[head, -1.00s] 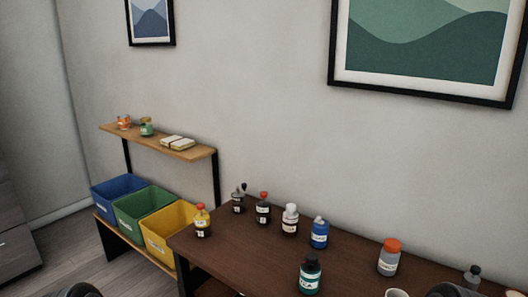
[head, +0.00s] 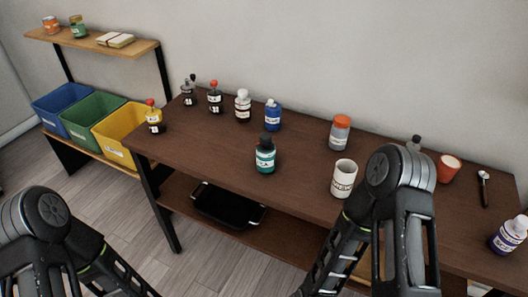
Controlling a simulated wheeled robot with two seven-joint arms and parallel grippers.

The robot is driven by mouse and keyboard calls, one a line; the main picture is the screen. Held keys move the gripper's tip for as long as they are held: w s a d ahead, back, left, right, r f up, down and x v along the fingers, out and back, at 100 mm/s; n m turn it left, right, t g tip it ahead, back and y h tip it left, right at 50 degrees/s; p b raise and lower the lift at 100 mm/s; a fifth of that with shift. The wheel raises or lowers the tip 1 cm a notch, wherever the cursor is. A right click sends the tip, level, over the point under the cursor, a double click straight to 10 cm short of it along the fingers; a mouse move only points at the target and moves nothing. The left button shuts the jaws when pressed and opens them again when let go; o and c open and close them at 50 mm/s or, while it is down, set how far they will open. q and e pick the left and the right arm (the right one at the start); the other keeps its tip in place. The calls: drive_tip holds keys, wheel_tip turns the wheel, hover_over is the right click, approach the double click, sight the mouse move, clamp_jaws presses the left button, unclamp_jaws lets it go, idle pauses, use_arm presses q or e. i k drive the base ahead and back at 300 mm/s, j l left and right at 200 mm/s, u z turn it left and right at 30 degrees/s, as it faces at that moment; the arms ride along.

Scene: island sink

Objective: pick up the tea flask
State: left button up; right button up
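A teal bottle (head: 265,160) with a black cap and a pale label stands upright on the dark brown table, near its front edge. It looks like the tea flask; its label appeared to read TEA in the earlier head view, but is too small to read surely now. No gripper is near it. My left arm shows at the lower left and my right arm in front of the table at the lower right. Both grippers are below the picture.
The table (head: 205,135) also bears a blue bottle (head: 273,118), an orange-capped jar (head: 340,134), a white mug (head: 343,180), several dark bottles and a purple-labelled bottle (head: 509,236). A black tray (head: 228,207) lies on the lower shelf. Coloured bins (head: 125,128) stand left.

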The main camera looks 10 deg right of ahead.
sight(265, 162)
drive_tip(key=k+l+u, duration=0.25)
drive_tip(key=u, duration=0.15)
drive_tip(key=k+l+u, duration=0.1)
drive_tip(key=k+u, duration=0.6)
drive_tip(key=u, duration=0.15)
